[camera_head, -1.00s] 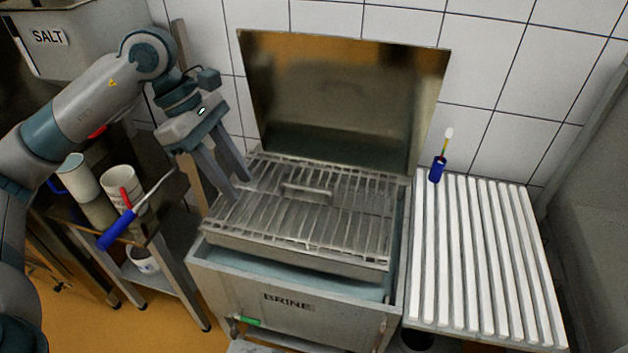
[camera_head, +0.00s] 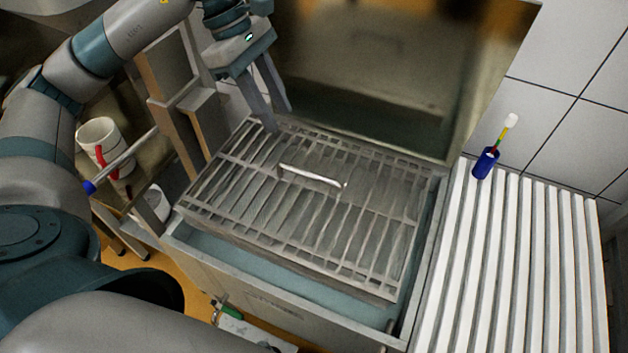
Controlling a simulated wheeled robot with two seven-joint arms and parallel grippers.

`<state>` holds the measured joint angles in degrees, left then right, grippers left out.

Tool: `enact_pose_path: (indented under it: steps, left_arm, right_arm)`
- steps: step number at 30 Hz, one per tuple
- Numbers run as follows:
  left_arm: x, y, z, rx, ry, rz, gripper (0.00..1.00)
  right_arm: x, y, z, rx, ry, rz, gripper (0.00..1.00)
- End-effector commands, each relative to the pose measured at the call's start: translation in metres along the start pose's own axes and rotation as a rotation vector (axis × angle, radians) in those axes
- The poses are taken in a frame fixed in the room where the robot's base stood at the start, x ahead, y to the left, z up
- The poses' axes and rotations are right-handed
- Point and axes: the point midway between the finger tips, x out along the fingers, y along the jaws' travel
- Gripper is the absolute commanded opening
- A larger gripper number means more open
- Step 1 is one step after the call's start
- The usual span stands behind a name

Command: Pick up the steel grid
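The steel grid (camera_head: 335,222) lies over the brine vat (camera_head: 300,290), with a raised bar handle (camera_head: 312,177) near its middle. The grid sits a little skewed, and blue-green liquid shows along its front and right sides. My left gripper (camera_head: 279,120) is in front of the upright lid, with its fingers pointing down at the back left part of the grid. A gap shows between its fingers and nothing is in it. I cannot tell whether the fingertips touch the grid. The fingers are apart from the handle. My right gripper is not in view.
The raised metal lid (camera_head: 385,105) stands behind the grid. A white slatted rack (camera_head: 510,260) is on the right, with a blue holder (camera_head: 485,163) at its back. A white mug (camera_head: 98,138) and a blue-handled tool (camera_head: 120,160) are on the left.

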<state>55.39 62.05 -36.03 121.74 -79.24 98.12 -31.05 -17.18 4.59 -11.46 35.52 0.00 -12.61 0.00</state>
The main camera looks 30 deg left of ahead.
Motion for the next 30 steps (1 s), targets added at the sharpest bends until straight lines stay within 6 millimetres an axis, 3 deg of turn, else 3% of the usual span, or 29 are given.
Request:
enact_pose_path:
  steps: [8, 14, 30]
  left_arm:
    - [0.0, 0.0, 0.0, 0.0, 0.0, -0.001, 0.32]
    - [0.013, -0.001, 0.001, -0.001, 0.0, -0.003, 0.32]
    - [0.102, -0.001, 0.002, -0.001, -0.001, -0.005, 0.32]
  right_arm:
    - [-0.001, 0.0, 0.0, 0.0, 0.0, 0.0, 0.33]
    - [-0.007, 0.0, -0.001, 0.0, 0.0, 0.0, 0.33]
    - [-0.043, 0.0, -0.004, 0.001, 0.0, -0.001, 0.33]
